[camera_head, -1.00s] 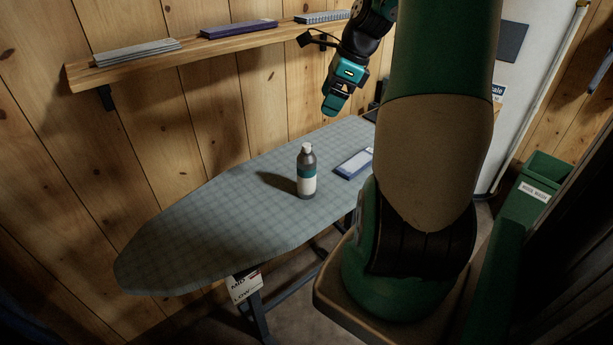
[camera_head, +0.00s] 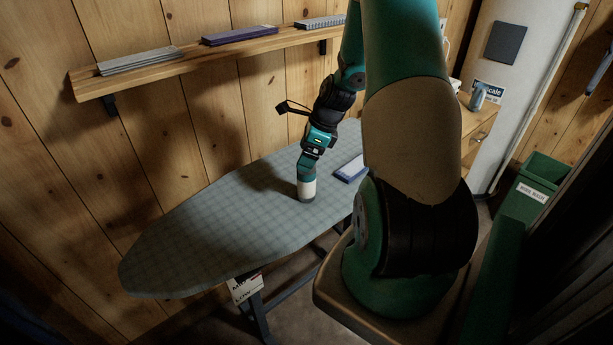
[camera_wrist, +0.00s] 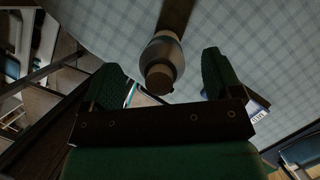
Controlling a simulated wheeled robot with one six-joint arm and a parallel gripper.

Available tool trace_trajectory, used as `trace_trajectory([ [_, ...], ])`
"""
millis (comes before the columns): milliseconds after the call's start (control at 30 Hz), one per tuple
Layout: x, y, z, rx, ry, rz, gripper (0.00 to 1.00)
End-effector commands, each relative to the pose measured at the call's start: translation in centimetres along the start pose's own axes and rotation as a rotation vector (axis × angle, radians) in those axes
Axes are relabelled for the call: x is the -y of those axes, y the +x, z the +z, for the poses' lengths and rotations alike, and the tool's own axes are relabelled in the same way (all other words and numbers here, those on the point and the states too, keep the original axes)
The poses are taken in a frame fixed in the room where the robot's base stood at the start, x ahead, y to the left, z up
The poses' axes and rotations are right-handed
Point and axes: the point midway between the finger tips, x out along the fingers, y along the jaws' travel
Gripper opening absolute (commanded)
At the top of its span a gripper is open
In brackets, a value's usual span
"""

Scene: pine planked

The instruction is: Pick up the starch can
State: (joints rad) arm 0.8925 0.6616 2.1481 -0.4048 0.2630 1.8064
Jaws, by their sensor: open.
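The starch can (camera_head: 307,190), a dark bottle shape with a white and teal band, stands upright on the ironing board (camera_head: 205,225). My gripper (camera_head: 308,168) is over the can and hides its upper part in the head view. In the wrist view the can (camera_wrist: 164,50) shows its cap end towards the camera, between the two green fingers of my open gripper (camera_wrist: 160,68). There are gaps on both sides, so the fingers do not appear to touch it. The board's checked cover (camera_wrist: 255,45) lies behind it.
A blue and white flat pack (camera_head: 350,169) lies on the board to the right of the can. A wooden shelf (camera_head: 205,55) with folded stacks runs along the wall. The board's left part is clear.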

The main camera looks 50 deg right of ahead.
Motion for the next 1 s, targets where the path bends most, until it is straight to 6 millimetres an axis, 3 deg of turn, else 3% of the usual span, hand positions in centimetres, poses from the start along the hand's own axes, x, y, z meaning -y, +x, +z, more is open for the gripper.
trace_trajectory([
  [167,0.0,1.9,0.0,-0.001,0.0,0.001,0.85],
  [400,0.0,2.0,0.0,-0.001,0.0,-0.001,0.85],
  [700,0.0,2.0,0.0,0.0,0.0,-0.001,0.16],
  [767,0.0,2.0,0.0,0.0,0.0,-0.001,0.04],
  [1000,0.0,1.9,0.1,0.0,-0.001,-0.002,0.04],
])
